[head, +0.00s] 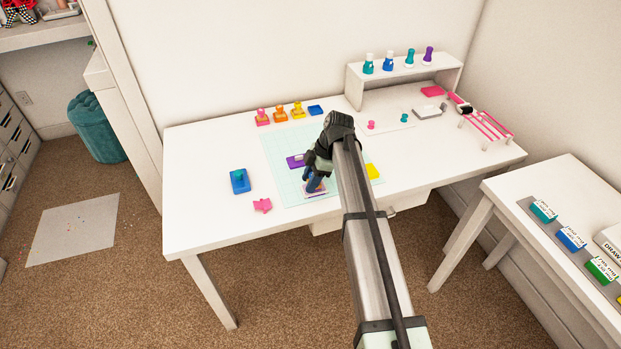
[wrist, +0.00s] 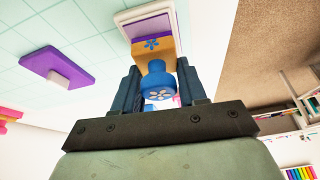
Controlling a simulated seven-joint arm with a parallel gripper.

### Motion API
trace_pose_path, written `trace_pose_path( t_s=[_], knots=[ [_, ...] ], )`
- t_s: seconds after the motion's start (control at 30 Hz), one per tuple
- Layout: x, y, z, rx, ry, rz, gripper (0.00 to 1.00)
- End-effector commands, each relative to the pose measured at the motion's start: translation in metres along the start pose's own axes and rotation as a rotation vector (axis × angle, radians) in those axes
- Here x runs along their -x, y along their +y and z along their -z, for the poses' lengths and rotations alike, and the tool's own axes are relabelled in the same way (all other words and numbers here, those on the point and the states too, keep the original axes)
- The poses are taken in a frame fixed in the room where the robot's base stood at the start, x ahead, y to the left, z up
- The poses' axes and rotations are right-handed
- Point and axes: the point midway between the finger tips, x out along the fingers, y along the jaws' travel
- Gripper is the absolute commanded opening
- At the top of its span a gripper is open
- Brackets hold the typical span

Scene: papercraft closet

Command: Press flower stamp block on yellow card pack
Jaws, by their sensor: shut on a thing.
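My gripper (wrist: 160,82) is shut on the flower stamp block, which has a blue knob (wrist: 159,84) with a pale flower on it and an orange-tan body (wrist: 155,46) with a blue flower mark. In the head view my gripper (head: 315,177) is over the front of the cutting mat. A pale card with a purplish edge (wrist: 148,22) shows just beyond the block in the wrist view; I cannot tell whether they touch. A yellow piece (head: 373,171), likely the yellow card pack, lies right of my arm, partly hidden by it.
A purple block (head: 296,161) with a pale knob lies on the pale mat (head: 280,145), left of my gripper. A blue pad (head: 240,181) and a pink piece (head: 262,205) lie further left. Several coloured stamps (head: 280,114) line the back. A white shelf (head: 405,70) with bottles stands back right.

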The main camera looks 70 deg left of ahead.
Motion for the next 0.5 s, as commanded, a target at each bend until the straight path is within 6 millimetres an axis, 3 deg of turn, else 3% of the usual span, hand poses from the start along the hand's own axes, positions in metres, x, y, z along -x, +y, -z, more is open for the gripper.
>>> trace_pose_path(
  t_s=[0.5],
  knots=[
    [-0.0041, 0.0001, -0.0017, 0.0, 0.0, 0.0, 0.05]
  ],
)
